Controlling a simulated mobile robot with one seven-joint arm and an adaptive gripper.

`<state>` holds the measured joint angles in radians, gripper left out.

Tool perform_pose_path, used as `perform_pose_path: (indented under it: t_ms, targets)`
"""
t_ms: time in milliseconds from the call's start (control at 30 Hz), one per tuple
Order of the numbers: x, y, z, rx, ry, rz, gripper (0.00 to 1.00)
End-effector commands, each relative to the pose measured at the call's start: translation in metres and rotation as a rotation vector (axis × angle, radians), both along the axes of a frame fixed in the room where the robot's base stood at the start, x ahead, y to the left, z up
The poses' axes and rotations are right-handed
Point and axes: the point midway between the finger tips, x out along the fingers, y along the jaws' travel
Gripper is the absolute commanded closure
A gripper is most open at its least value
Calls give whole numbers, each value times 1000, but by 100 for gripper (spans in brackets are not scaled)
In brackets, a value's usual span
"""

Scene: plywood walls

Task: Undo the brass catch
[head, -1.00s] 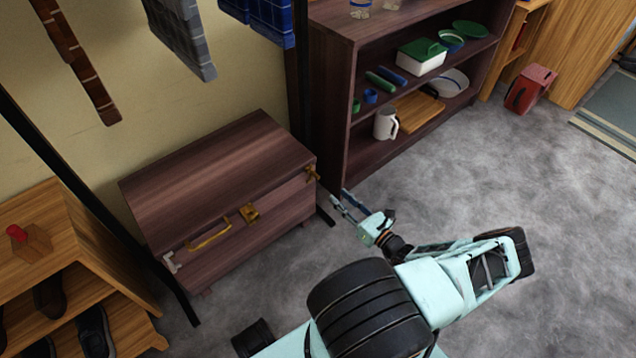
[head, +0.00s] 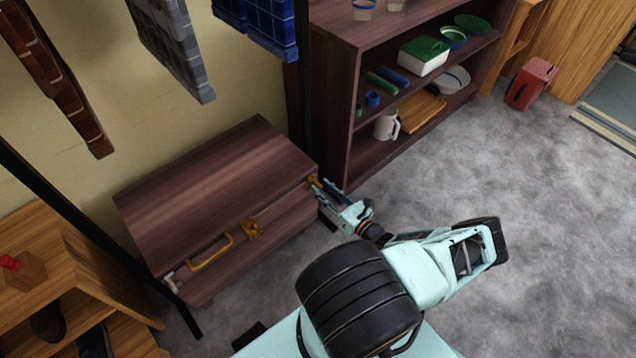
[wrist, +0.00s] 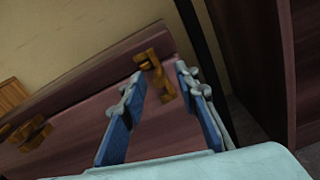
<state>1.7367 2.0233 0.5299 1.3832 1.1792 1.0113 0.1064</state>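The brass catch (head: 313,180) is at the right end of the front of a dark wooden chest (head: 215,185), at the lid seam. In the wrist view the catch (wrist: 153,70) lies at and just beyond my fingertips, between them. My gripper (head: 322,190) is open at the chest's right front corner; in the wrist view its two blue-padded fingers (wrist: 160,82) stand apart with nothing clasped. I cannot tell whether either finger touches the catch. The chest lid is down. A pale catch (head: 170,281) is at the left end.
A brass centre fitting (head: 253,229) and a brass handle (head: 211,252) are on the chest front. A dark shelf unit (head: 340,110) and a black post stand close right of the chest. Panels hang above. Grey floor (head: 530,200) is open at the right.

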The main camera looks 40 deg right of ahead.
Motion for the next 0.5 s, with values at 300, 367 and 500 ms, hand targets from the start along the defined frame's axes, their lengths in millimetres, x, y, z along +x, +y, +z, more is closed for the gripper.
perform_pose_path:
  t_ms: [300, 367, 500]
  targets:
    - [0, 0, 0, 0, 0, -1, 73]
    - [0, 0, 0, 0, 0, -1, 80]
    - [0, 0, 0, 0, 0, -1, 95]
